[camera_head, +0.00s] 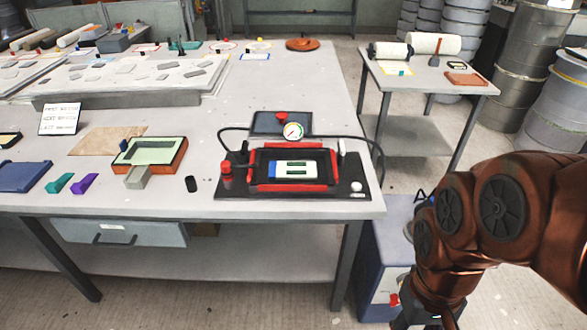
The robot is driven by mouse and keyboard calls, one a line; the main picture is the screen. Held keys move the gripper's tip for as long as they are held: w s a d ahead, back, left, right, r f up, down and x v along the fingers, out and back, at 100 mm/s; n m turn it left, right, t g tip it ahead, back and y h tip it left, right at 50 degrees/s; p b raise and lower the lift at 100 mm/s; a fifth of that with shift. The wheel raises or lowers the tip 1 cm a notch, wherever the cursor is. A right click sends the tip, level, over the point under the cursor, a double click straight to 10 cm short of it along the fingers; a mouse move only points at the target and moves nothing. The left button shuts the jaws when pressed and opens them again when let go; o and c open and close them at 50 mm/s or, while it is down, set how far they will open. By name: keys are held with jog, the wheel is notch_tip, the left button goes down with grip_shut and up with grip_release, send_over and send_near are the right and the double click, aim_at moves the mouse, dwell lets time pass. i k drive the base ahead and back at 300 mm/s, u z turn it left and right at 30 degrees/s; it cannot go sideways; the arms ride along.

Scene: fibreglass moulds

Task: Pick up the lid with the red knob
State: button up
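The lid (265,125) is a dark grey flat panel with a red knob (281,116) on top. It is at the back of the black device on the front right part of the long table, behind a round pressure gauge (293,131) that partly covers it. My gripper (424,315) is at the bottom edge of the picture, right of the table and well away from the lid. Its fingers are cut off, so I cannot tell whether it is open or shut.
The black device (358,178) has a red-edged frame and dark hoses. A green mould (152,151) in an orange frame, a small black cylinder (191,184) and a sign (60,118) stand to the left. A side table (420,75) is at the back right. A blue cabinet (385,250) stands near my arm.

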aim_at(270, 124)
jog(key=u, duration=0.45)
jog(key=i, duration=1.25)
jog(key=u, duration=0.3)
